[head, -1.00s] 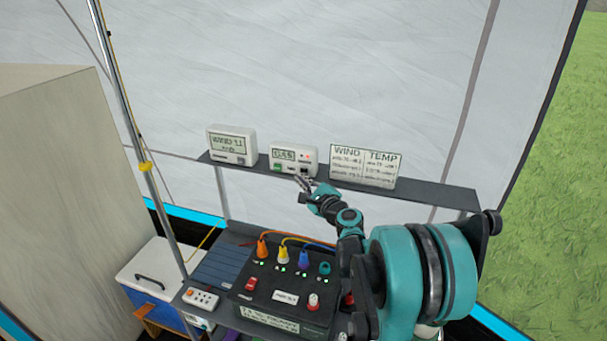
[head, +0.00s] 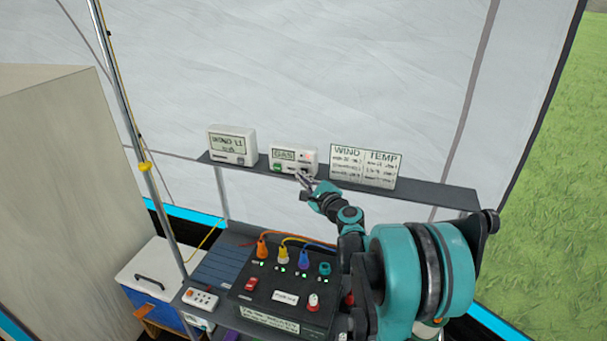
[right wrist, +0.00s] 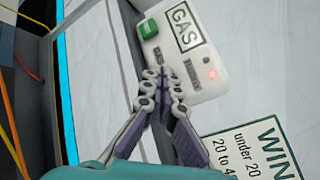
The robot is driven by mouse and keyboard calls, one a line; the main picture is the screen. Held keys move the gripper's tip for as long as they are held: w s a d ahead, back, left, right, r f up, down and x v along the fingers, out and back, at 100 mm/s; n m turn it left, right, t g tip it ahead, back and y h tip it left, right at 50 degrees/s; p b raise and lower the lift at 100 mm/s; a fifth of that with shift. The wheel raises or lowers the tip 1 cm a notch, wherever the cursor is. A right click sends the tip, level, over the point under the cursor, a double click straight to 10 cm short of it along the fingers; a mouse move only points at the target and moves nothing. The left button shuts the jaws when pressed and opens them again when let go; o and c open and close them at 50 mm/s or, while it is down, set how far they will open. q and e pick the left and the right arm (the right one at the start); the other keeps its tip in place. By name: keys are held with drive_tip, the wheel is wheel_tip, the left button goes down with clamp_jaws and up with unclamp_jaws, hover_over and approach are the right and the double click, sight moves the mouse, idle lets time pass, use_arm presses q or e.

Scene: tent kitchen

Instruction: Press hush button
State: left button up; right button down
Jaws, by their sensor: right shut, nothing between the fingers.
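The white gas alarm box (head: 284,152) stands on the dark shelf, marked GAS, with a red light and a green button (head: 277,167) at its lower left. In the right wrist view the box (right wrist: 208,62) appears tilted, with the green button (right wrist: 148,28) at upper left. My right gripper (head: 301,175) is shut and empty. Its fingertips (right wrist: 163,80) are at the box's lower front edge, right of the green button in the head view. They hide part of the lower front. I cannot tell whether they touch it, and no hush label is readable.
A wind display box (head: 231,143) stands left of the alarm, and a WIND/TEMP card (head: 363,166) stands close on the right. Below the shelf (head: 425,193) is a black panel (head: 285,294) with coloured plugs and switches.

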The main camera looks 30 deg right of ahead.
drive_tip(key=shift+w+d, duration=0.15)
idle(0.5)
drive_tip(key=shift+s+a, duration=0.6)
drive_tip(key=shift+a, duration=0.1)
drive_tip(key=shift+s+a, duration=1.6)
drive_tip(key=shift+a, duration=0.3)
